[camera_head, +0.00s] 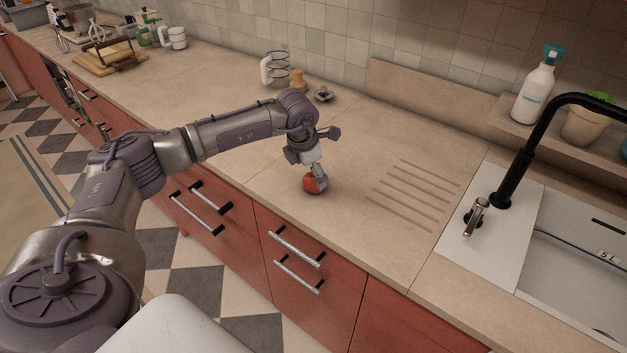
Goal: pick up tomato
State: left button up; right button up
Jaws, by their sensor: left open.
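The red tomato (312,186) sits on the beige countertop (280,205), near its front edge. My left gripper (318,174) points down right at the tomato, with its fingers close above and beside its upper right part. The gripper is open. I cannot tell from this view whether the fingers touch the tomato. My right gripper is not in view.
Drain grooves (415,195) and a sink (590,260) with a black faucet (520,165) lie to the right. A white spray bottle (533,93) and a plant pot (590,122) stand on a ledge. Small items, including a wooden mill (298,79), stand near the wall behind.

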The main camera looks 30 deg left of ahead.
aim_at(312, 177)
pick_arm(q)
jog(key=p+x, duration=0.2)
jog(key=x, duration=0.3)
jog(key=shift+w+a+r, duration=0.1)
jog(key=shift+a, duration=0.05)
jog(key=shift+f, duration=0.25)
jog(key=c, duration=1.2)
jog(key=shift+c, duration=0.4)
jog(key=shift+r, duration=0.2)
